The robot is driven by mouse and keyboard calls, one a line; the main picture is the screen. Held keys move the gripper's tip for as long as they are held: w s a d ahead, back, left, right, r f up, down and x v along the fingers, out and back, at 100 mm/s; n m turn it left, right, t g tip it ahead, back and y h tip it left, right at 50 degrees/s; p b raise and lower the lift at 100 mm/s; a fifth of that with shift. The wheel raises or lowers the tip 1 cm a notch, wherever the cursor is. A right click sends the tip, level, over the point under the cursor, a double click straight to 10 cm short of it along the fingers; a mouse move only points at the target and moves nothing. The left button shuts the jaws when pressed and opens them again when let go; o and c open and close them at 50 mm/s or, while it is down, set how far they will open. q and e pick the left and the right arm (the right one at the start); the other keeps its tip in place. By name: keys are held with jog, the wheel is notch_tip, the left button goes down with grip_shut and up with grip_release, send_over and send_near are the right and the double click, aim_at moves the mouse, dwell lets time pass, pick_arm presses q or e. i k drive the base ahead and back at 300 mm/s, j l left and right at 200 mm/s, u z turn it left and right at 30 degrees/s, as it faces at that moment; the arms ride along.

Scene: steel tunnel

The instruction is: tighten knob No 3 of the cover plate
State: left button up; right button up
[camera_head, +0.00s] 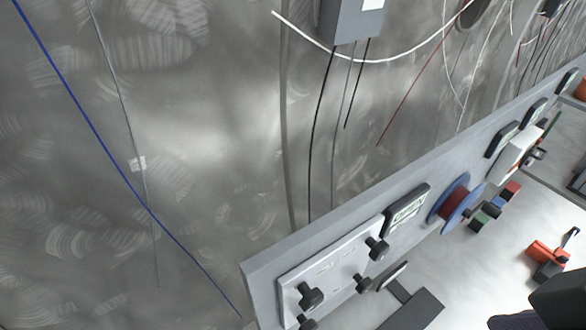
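The cover plate (333,262) is a light grey rectangular plate on the front of a long grey panel (262,283), low in the middle of the head view. It carries several black knobs: one at its upper right (377,247), one at its lower right (363,284), one at its left (311,295) and one at the bottom edge (306,323), partly cut off. Faint markings on the plate are too small to read, so I cannot tell which knob is No 3. Neither of my grippers can be made out in this view.
Right of the plate are a dark-framed green-and-white sign (406,208) and a blue-rimmed reel (456,201). Small coloured blocks (493,209) and an orange-red tool (549,256) lie beyond the panel. Cables hang along the steel wall, some below a grey box (352,22).

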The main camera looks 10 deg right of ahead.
aim_at(364, 284)
jog(key=z, duration=1.05)
